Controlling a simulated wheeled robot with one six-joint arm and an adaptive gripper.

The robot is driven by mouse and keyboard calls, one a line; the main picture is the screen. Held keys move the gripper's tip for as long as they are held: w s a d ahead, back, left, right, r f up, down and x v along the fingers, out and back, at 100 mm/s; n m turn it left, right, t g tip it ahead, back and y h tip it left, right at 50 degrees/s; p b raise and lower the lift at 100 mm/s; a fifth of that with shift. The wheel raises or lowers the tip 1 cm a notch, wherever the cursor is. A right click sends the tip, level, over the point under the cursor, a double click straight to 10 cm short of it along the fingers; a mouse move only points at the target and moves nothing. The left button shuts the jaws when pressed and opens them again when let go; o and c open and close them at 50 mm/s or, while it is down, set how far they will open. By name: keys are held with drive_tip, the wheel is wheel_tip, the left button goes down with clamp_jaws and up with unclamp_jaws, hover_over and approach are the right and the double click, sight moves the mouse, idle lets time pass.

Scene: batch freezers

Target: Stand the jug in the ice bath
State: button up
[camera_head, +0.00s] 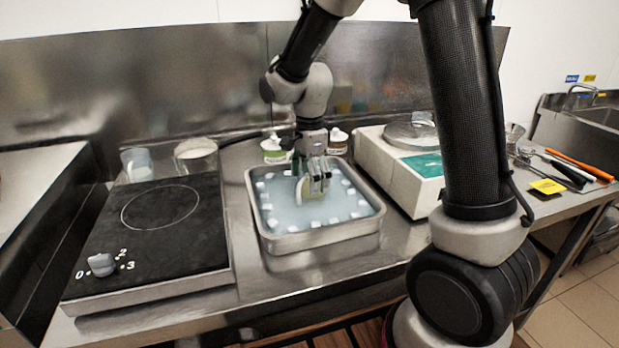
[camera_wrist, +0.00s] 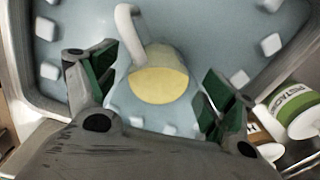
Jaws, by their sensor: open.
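The jug (camera_wrist: 160,57) is in the ice bath, with a pale handle and a yellow filling. In the head view the jug (camera_head: 302,190) is partly hidden by my gripper (camera_head: 317,183). The ice bath is a steel tray (camera_head: 322,238) of bluish water with white ice cubes. In the wrist view my gripper (camera_wrist: 160,78) is open, its green-padded fingers on either side of the jug with gaps between. I cannot tell for sure whether the jug stands fully upright.
A black hot plate (camera_head: 150,245) stands left of the tray, and a white scale (camera_head: 395,170) stands right. Two labelled tubs, one at the back (camera_head: 274,150) and one beside it (camera_head: 338,142), stand close behind the tray. Tools (camera_head: 570,170) lie at far right.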

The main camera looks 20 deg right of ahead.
drive_tip(key=shift+r, duration=0.1)
wheel_tip(320, 180, up, 12)
drive_tip(key=s+d+r+n+t, duration=0.2)
drive_tip(key=s+d+n, duration=0.5)
drive_tip(key=s, duration=0.4)
drive_tip(key=s+d+r+n+t, duration=0.1)
drive_tip(key=s+d+n+t, duration=0.1)
drive_tip(key=s+d+n, duration=0.5)
drive_tip(key=s+n, duration=0.2)
drive_tip(key=s, duration=0.3)
drive_tip(key=shift+s+d+r, duration=0.15)
drive_tip(key=shift+s+r, duration=0.1)
drive_tip(key=shift+r, duration=0.1)
